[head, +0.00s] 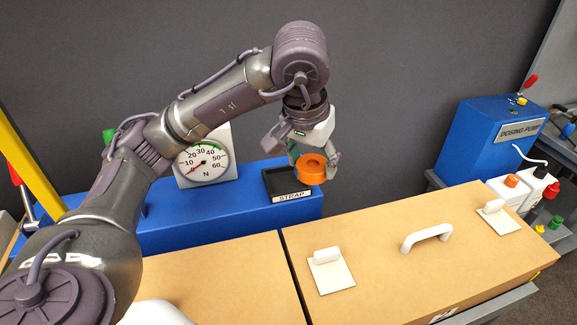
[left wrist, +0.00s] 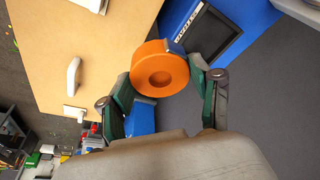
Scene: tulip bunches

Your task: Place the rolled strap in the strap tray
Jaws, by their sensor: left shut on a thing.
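The rolled strap is an orange ring-shaped roll (head: 311,170) held in my left gripper (head: 312,172). In the left wrist view the roll (left wrist: 159,70) sits between the two green-padded fingers of the left gripper (left wrist: 160,82), which are shut on it. The strap tray (head: 278,184) is a black tray with a white STRAP label on top of the blue unit. In the head view the roll appears over the right side of the tray and hides part of it. The tray also shows in the left wrist view (left wrist: 208,32), past the roll. My right gripper is not in view.
The blue unit (head: 190,215) carries a round force dial (head: 205,160) left of the tray. In front are tan boards, the right one (head: 400,262) with a white handle (head: 426,237) and pale blocks. A blue dosing pump (head: 490,140) stands at right with bottles near it.

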